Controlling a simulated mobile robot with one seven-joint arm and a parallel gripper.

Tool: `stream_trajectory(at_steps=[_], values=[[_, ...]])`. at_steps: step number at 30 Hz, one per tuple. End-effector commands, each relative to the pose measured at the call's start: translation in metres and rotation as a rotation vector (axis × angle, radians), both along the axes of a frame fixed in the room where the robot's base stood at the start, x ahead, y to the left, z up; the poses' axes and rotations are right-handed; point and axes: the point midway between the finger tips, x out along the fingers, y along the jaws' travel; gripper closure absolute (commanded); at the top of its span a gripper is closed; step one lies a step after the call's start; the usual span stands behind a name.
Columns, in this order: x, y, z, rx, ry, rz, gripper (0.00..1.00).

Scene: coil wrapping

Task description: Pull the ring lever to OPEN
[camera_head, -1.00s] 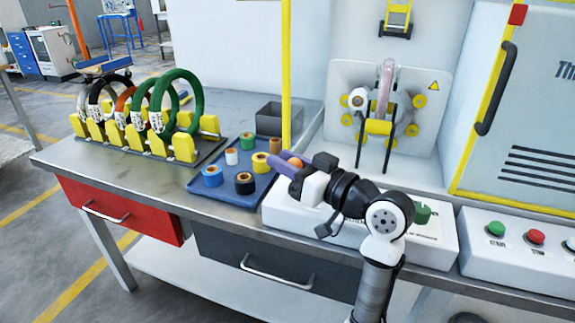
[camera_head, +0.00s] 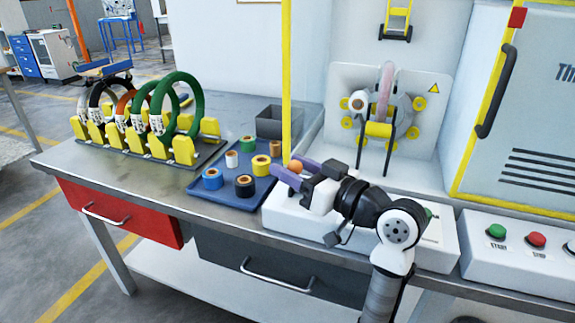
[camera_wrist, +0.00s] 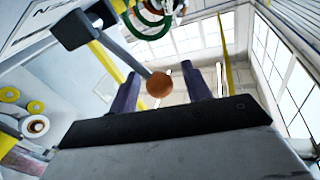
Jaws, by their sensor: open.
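The lever's orange ball knob (camera_head: 296,165) shows at the back-left end of the white control box, beside my gripper's purple fingers. In the wrist view the orange knob (camera_wrist: 160,85) sits on a grey rod (camera_wrist: 127,50) that runs to a dark block (camera_wrist: 84,24). My gripper (camera_head: 290,168) is open, with its fingers pointing left. In the wrist view the knob appears between the two fingers of my gripper (camera_wrist: 162,76), with gaps on both sides. Most of the rod is hidden in the head view.
The white control box (camera_head: 285,215) lies under my gripper. A blue tray (camera_head: 215,198) with several tape rolls is to the left. A yellow post (camera_head: 286,80) rises close behind. The wrapping machine (camera_head: 345,85) with its pink ring stands behind right. The table's front left is clear.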

Motion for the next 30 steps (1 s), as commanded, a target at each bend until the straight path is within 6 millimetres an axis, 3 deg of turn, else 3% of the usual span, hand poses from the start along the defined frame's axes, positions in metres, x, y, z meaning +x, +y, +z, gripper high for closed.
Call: stream_trajectory(at_steps=[9,15,30], values=[[-0.044,-0.059,-0.005,0.0,-0.001,-0.006,0.52],[-0.064,-0.086,-0.007,0.001,0.0,-0.003,0.52],[-0.073,-0.096,-0.007,0.0,0.0,0.0,0.52]])
